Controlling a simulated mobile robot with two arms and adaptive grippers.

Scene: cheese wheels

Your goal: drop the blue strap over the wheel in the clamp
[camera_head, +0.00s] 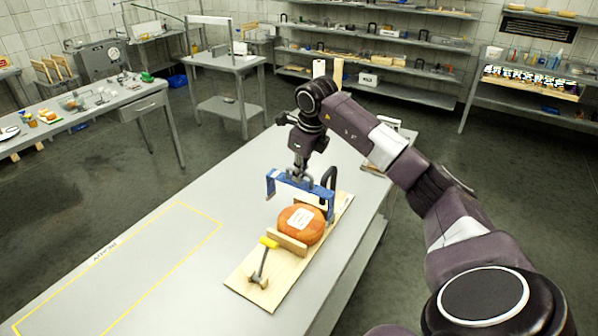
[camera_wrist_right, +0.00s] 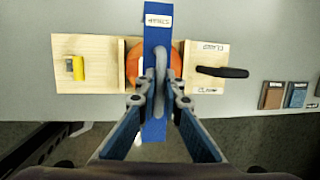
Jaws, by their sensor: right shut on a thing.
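The blue strap (camera_head: 300,186) is a stiff upside-down U with a grey handle on top. My right gripper (camera_head: 299,170) is shut on that handle, which also shows between the fingers (camera_wrist_right: 160,100) in the wrist view. The orange wheel (camera_head: 302,226) with a white label sits in the wooden clamp (camera_head: 289,244). In the wrist view the strap (camera_wrist_right: 158,45) crosses the middle of the wheel (camera_wrist_right: 133,64). In the head view the strap's top is above the wheel and its legs hang free of the table. I cannot tell if it touches the wheel. My left gripper is not in view.
A black handle (camera_head: 329,180) stands at the far end. A yellow-outlined area (camera_head: 125,265) on the table's left is empty. Small coloured tiles (camera_wrist_right: 271,95) lie on the right in the wrist view.

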